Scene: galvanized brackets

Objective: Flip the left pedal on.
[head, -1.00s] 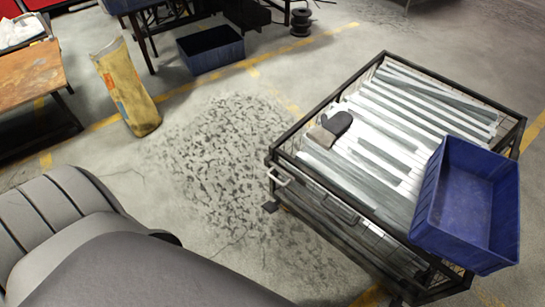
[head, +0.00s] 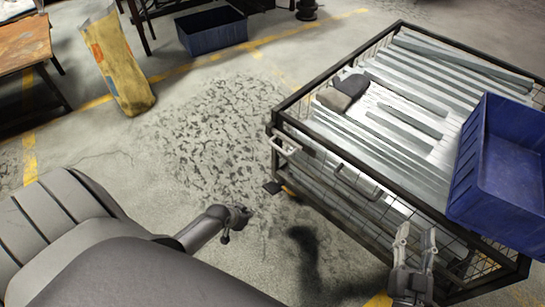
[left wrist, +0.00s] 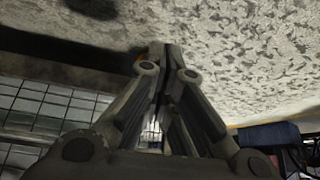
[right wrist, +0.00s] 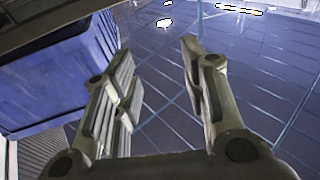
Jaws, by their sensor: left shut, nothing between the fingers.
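The left pedal (head: 272,187) is a small dark plate low at the near left corner of the wire-mesh cart (head: 330,171), just above the floor. I cannot tell its exact tilt. My left gripper (head: 238,216) is to the left of and nearer than the pedal in the head view, apart from it. In the left wrist view its fingers (left wrist: 160,52) are shut together and empty, with floor beyond. My right gripper (head: 415,236) is open and empty in front of the cart's near side. Its spread fingers also show in the right wrist view (right wrist: 160,62).
The cart holds long metal strips (head: 400,128) and a dark-and-tan item (head: 343,92). A blue bin (head: 510,160) sits at its right end. A yellow sack (head: 118,65) stands far left; the floor between is clear.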

